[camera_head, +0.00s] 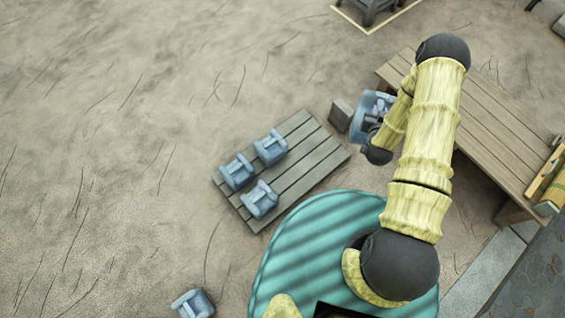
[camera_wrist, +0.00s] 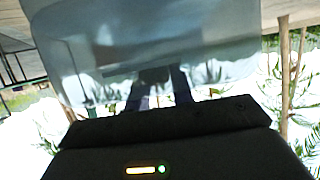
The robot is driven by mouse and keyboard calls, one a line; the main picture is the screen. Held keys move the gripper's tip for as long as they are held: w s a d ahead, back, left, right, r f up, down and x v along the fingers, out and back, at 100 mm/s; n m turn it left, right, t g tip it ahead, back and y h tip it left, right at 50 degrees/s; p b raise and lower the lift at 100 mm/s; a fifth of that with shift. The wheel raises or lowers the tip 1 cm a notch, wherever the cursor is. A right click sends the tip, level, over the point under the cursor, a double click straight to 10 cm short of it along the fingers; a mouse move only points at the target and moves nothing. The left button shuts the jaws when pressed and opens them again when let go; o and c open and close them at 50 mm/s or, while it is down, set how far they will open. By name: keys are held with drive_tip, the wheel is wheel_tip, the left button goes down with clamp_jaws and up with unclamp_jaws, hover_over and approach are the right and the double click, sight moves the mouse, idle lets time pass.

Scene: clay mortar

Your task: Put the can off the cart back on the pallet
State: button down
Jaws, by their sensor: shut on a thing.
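A blue can (camera_head: 366,102) is held in my gripper (camera_head: 377,116), which is shut on it. The arm partly hides the can in the head view. In the wrist view the can (camera_wrist: 150,35) fills the upper middle, with the fingers (camera_wrist: 158,90) dark against it. The can is beside the left end of a slatted wooden cart (camera_head: 495,115); I cannot tell whether it still touches the cart. The slatted pallet (camera_head: 315,157) lies on the ground to the left of the gripper.
A small grey block (camera_head: 340,115) stands between the pallet and the held can. Another blue can (camera_head: 193,303) is on the ground at the bottom left. The pallet's right part is bare. Yellow items (camera_head: 550,180) lie at the cart's right end.

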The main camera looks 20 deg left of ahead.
drive_tip(key=shift+s+d+r, duration=0.1)
drive_tip(key=shift+d, duration=0.1)
drive_tip(key=shift+a+f+b, duration=0.15)
drive_tip(key=shift+f+b, duration=0.4)
drive_tip(key=shift+b, duration=0.05)
drive_tip(key=w+a+f+n+g+y+b, duration=0.2)
drive_tip(key=w+a+f+n+y+b, duration=0.1)
drive_tip(key=f+b, duration=1.2)
drive_tip(key=w+a+f+n+g+y+b, duration=0.2)
drive_tip(key=w+a+f+n+y+b, duration=0.2)
drive_tip(key=f+b, duration=1.2)
drive_tip(key=w+a+f+n+g+y+b, duration=0.1)
drive_tip(key=w+a+f+n+y+b, duration=0.3)
drive_tip(key=f+b, duration=1.2)
drive_tip(key=shift+w+a+g+b, duration=0.4)
drive_tip(key=shift+w+b, duration=1)
drive_tip(key=shift+b, duration=1.4)
drive_tip(key=shift+f, duration=0.1)
wheel_tip(320, 180, down, 6)
drive_tip(key=b, duration=0.3)
drive_tip(key=shift+b, duration=0.4)
drive_tip(key=shift+f, duration=0.1)
